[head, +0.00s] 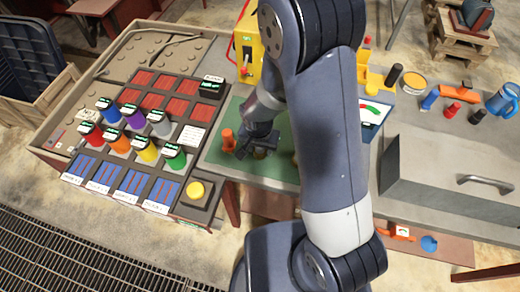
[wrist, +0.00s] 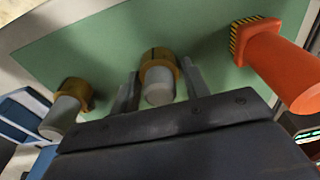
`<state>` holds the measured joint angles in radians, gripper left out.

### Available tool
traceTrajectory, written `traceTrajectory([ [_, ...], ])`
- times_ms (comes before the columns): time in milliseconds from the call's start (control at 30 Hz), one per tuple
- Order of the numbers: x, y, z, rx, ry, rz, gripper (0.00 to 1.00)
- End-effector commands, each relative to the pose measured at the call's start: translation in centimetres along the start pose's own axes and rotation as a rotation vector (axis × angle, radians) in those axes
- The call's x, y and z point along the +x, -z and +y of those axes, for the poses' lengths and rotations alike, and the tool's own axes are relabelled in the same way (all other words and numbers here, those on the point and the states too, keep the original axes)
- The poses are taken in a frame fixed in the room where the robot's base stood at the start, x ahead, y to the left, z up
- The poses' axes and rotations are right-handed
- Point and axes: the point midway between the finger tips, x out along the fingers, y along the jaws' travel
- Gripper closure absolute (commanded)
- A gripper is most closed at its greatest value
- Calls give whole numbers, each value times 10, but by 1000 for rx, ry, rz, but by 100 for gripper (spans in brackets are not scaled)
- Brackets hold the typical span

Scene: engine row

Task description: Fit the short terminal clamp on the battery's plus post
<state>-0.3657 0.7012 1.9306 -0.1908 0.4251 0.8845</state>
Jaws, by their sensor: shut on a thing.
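My gripper (head: 259,146) is low over the green mat (head: 225,168). In the wrist view its two fingers (wrist: 160,82) stand on either side of a brass-coloured piece with a grey round stem (wrist: 160,72), and it is shut on this piece. A similar brass and grey piece (wrist: 70,105) stands apart to the left. An orange piece with a striped base (wrist: 275,62) stands to the right; it also shows in the head view (head: 228,141). I take the held piece for the short clamp, but cannot confirm its length. I cannot make out the battery's plus post.
Left of the mat is a panel with coloured knobs (head: 135,140) and a yellow button (head: 196,190). A yellow box (head: 247,50) stands behind the mat. A grey case with a handle (head: 450,170) is at right. My arm hides part of the bench.

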Motion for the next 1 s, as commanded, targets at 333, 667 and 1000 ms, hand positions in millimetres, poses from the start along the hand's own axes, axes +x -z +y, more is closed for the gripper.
traceTrajectory([
  [333, 0, 0, 0, 0, 0, 0, 85],
  [667, -9, 2, 0, 0, 1, 2, 85],
  [1000, -56, 8, -1, 2, 5, 6, 85],
])
